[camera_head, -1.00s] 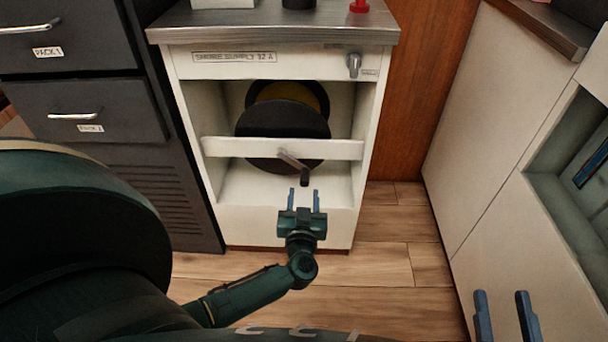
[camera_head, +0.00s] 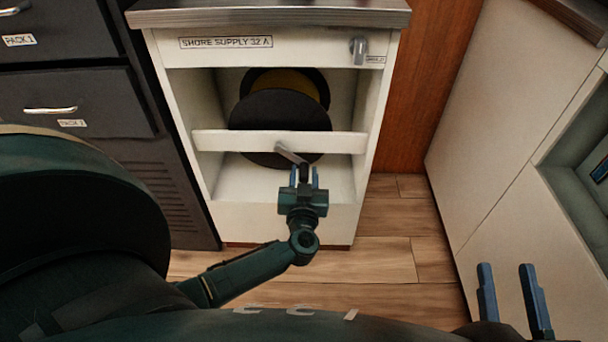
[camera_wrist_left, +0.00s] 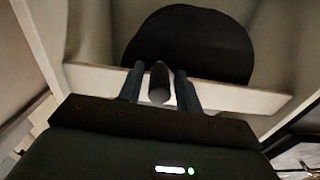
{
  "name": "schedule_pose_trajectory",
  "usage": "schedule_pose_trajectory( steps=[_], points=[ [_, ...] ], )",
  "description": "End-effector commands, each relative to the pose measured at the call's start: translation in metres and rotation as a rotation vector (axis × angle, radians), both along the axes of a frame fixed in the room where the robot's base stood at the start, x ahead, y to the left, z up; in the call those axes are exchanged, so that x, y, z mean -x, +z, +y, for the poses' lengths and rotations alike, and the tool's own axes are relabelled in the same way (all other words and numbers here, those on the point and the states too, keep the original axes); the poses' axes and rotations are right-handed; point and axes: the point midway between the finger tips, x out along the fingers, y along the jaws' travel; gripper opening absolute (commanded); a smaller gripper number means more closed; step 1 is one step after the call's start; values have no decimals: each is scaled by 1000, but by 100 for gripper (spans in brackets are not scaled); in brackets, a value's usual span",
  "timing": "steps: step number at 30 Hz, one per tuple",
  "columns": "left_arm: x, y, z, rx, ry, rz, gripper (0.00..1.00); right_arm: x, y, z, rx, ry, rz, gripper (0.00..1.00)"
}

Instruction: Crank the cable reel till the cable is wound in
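The cable reel (camera_head: 280,110), a black drum with yellow cable at its back, sits in the open bay of the white cabinet. Its crank arm (camera_head: 289,153) comes out in front of the white crossbar and ends in a dark handle (camera_head: 304,172). My left gripper (camera_head: 304,178) is open with its blue fingers on either side of the handle. In the left wrist view the handle (camera_wrist_left: 159,84) stands between the two fingers, with gaps visible. My right gripper (camera_head: 512,300) is open and empty at the lower right.
The white crossbar (camera_head: 230,142) spans the bay in front of the reel. A grey switch (camera_head: 358,49) is on the panel above, beside a shore supply label. Dark drawers (camera_head: 75,105) stand at left and white cabinets (camera_head: 490,130) at right. Wooden floor (camera_head: 390,255) is clear between.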

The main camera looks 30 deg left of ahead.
Motion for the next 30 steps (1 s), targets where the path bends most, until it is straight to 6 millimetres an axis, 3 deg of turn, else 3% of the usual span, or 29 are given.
schedule_pose_trajectory(
  steps=[12,23,30],
  points=[
    [0,0,0,0,0,0,0,0,-6,0,6,0,11,36],
    [0,0,0,-1,0,2,0,0,-4,0,6,0,10,36],
    [2,1,3,-48,2,36,0,0,13,-1,41,-11,-10,36]
  ],
)
